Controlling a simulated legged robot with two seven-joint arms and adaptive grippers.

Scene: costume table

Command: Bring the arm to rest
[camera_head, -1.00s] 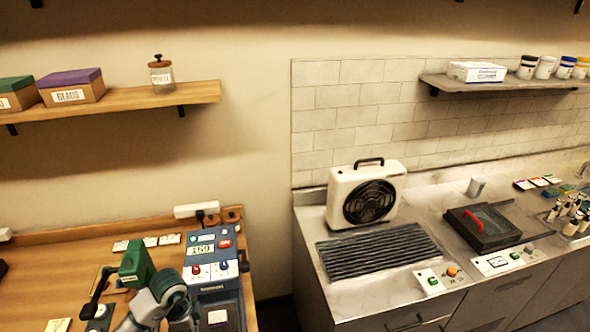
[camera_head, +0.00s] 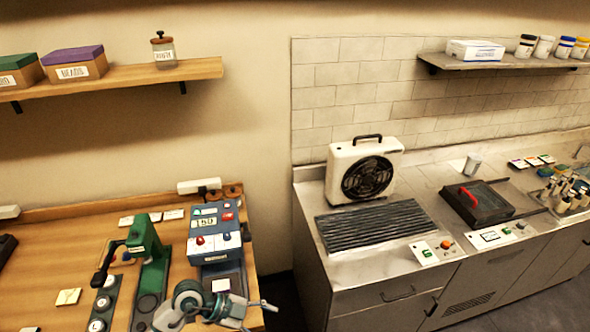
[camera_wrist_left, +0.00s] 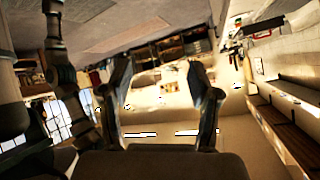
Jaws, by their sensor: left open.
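My left gripper (camera_head: 264,304) is at the lower edge of the head view, in front of the wooden table (camera_head: 70,240) and near its right front corner. It points to the right. The left wrist view shows its two fingers (camera_wrist_left: 162,95) spread apart with nothing between them. The blue control unit (camera_head: 214,229) with a lit display is just behind the arm. A green lever press (camera_head: 147,252) stands to the left of it. I cannot tell whether the arm touches the unit's base. My right gripper is not in view.
A steel counter (camera_head: 350,262) with a white fan unit (camera_head: 345,186), a slatted grille (camera_head: 370,227) and a dark lidded box (camera_head: 480,203) is to the right. A floor gap separates it from the table. Shelves with boxes (camera_head: 75,68) and jars hang above.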

